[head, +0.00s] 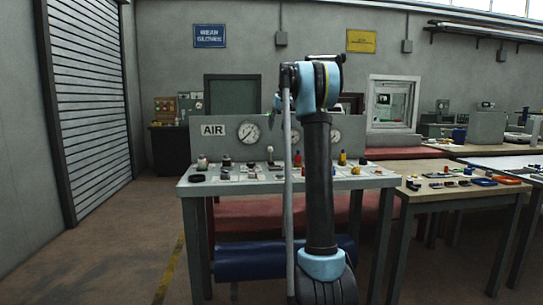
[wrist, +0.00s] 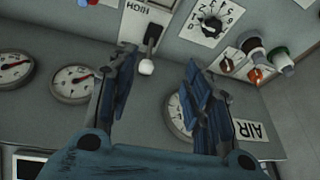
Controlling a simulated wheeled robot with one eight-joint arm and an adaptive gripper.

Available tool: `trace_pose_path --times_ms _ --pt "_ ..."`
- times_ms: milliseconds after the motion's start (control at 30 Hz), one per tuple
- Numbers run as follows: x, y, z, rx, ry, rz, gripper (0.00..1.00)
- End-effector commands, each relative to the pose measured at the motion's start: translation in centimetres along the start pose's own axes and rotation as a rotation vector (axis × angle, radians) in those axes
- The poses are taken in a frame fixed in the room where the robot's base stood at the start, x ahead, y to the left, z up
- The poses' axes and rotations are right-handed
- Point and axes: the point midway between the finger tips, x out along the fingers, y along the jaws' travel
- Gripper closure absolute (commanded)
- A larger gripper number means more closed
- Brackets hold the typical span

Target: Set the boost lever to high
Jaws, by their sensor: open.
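In the wrist view a lever with a white ball knob (wrist: 146,67) and a dark shaft sits on a light plate (wrist: 158,14) marked HIGH; the picture is rotated, so the lettering is upside down. My gripper (wrist: 160,60) is open, with its two blue-grey fingers apart. The knob shows between the fingertips, closer to the left finger; I cannot tell whether it is touched. Nothing is held. In the head view a white-knobbed lever (head: 270,151) stands on the grey panel table (head: 330,183), left of my arm. The gripper is mostly hidden behind my arm there.
A numbered dial (wrist: 211,25), red and green buttons (wrist: 280,60) and round gauges (wrist: 72,82) lie around the lever. An upright AIR board (head: 214,130) stands behind the controls. A wooden table (head: 455,192) with small parts stands to the right. The floor at left is clear.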

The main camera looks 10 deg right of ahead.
Motion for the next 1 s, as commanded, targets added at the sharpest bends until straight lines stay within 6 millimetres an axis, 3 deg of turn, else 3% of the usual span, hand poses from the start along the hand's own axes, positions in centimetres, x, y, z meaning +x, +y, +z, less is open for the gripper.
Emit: trace_pose_path --times_ms 100,300,567,1000 --pt "1.0 0.9 -2.8 -0.004 0.009 -0.005 0.54" --pt "2.0 1.6 -5.1 -0.009 0.018 -0.011 0.54" --pt "3.8 1.7 -5.5 -0.011 0.02 -0.012 0.54" --pt "11.3 1.6 -5.6 -0.01 0.02 -0.011 0.54"
